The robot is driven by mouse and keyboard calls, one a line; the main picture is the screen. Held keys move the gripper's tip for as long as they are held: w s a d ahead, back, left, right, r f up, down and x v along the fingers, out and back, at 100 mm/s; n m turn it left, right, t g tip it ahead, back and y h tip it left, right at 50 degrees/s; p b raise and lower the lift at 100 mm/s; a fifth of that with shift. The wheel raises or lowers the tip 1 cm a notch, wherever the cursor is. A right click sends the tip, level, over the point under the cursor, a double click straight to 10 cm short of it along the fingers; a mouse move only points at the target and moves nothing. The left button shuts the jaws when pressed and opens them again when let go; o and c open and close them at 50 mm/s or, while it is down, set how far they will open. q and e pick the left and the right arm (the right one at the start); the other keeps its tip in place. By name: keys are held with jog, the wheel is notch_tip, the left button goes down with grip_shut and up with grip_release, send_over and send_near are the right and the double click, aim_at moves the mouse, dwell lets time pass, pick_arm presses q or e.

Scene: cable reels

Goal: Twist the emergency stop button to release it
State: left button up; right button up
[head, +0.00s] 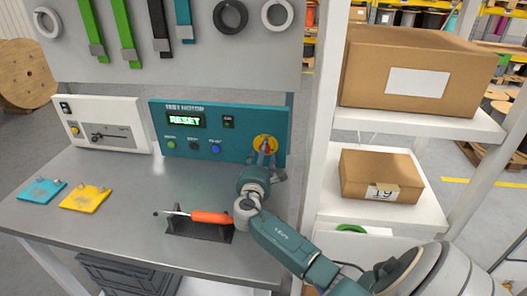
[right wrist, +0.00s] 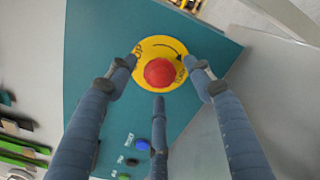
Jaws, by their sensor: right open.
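The red emergency stop button (right wrist: 160,72) sits on a round yellow plate (right wrist: 148,48) with a black arrow, on the right end of the teal panel (right wrist: 95,45). In the head view the yellow plate (head: 259,140) shows behind my right gripper (head: 265,156), and the button is mostly hidden. In the right wrist view the right gripper (right wrist: 160,80) is open. Its three fingers are spread around the button, two at the sides and one below, with visible gaps to it. The panel display (head: 185,120) reads RESET in green. My left gripper is not in view.
Yellow (head: 86,198) and cyan (head: 43,190) pieces lie on the left of the bench. A white shelf post (head: 332,100) and boxes (head: 383,175) stand close on the right.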

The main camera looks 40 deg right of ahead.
jog(key=shift+w+d, duration=0.2)
jog(key=shift+d, duration=0.1)
jog(key=c, duration=1.2)
